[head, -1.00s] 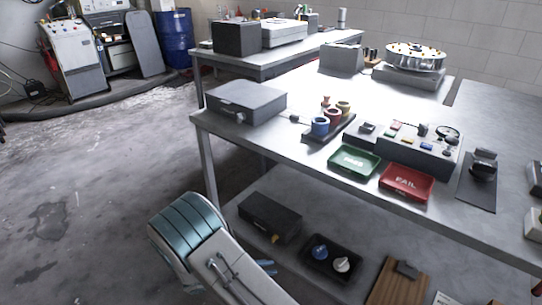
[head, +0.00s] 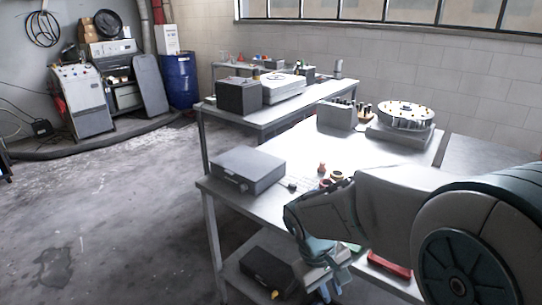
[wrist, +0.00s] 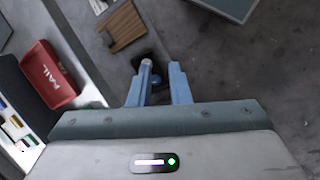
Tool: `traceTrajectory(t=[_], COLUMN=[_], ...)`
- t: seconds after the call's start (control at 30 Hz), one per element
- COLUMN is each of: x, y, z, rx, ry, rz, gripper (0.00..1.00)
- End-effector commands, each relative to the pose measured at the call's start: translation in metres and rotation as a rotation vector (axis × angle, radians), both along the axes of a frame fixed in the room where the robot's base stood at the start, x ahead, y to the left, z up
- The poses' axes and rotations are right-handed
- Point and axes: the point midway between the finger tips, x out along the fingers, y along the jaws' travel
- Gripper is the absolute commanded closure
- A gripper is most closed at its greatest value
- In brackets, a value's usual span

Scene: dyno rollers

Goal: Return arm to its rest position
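My arm (head: 390,210) reaches in from the right of the head view, over the front edge of the workbench. My gripper (head: 332,288) hangs at its end, pointing down beside the bench edge. In the wrist view my gripper (wrist: 163,78) shows two blue fingers standing apart, with nothing visibly held between them. A dark tray (wrist: 138,62) with a blue knob (wrist: 155,80) and a pale knob (wrist: 146,62) lies below, beyond the fingertips, and is partly hidden by them.
The workbench (head: 285,205) carries a grey box (head: 248,170), a turntable (head: 405,115) and a red FAIL tray (head: 388,265), also in the wrist view (wrist: 48,75). My arm hides much of the bench. A dark box (head: 268,270) sits on the lower shelf. Floor at left (head: 110,210) is clear.

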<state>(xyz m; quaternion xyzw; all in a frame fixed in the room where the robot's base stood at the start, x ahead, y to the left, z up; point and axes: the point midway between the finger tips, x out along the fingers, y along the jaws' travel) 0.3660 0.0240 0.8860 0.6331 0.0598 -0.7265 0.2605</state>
Motion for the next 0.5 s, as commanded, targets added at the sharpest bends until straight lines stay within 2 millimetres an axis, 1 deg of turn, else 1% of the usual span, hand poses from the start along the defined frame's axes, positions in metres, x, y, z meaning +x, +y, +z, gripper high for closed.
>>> traceTrajectory(t=[0.03, 0.2, 0.3, 0.4, 0.5], x=[-0.008, -0.032, -0.046, -0.057, -0.065], y=[-0.006, -0.016, -0.020, -0.023, -0.024], z=[0.025, 0.073, 0.097, 0.116, 0.127], rx=[0.038, 0.162, 0.226, 0.278, 0.314], ry=[-0.039, -0.159, -0.231, -0.294, -0.342], rz=[-0.049, -0.202, -0.285, -0.354, -0.402], gripper=[0.83, 0.83, 0.83, 0.83, 0.83])
